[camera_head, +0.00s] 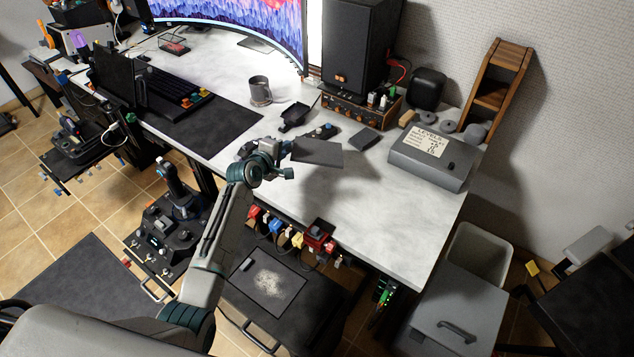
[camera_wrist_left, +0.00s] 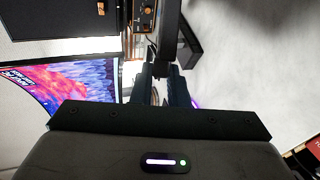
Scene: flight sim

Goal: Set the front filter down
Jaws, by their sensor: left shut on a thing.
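The front filter (camera_head: 318,152) looks like a flat dark grey panel. My left gripper (camera_head: 287,148) is shut on its left end and holds it out over the white desk, near the front edge. I cannot tell whether the panel touches the desk top. In the left wrist view the filter (camera_wrist_left: 167,28) shows edge-on as a dark bar reaching up from between the two fingers of my left gripper (camera_wrist_left: 165,92). My right gripper is not in view.
Bare white desk (camera_head: 375,215) lies to the right of the panel. A black tray (camera_head: 296,113), small dark block (camera_head: 363,140), grey mug (camera_head: 260,91) and grey box (camera_head: 432,163) stand around it. A speaker (camera_head: 355,45) and monitor (camera_head: 240,25) are behind.

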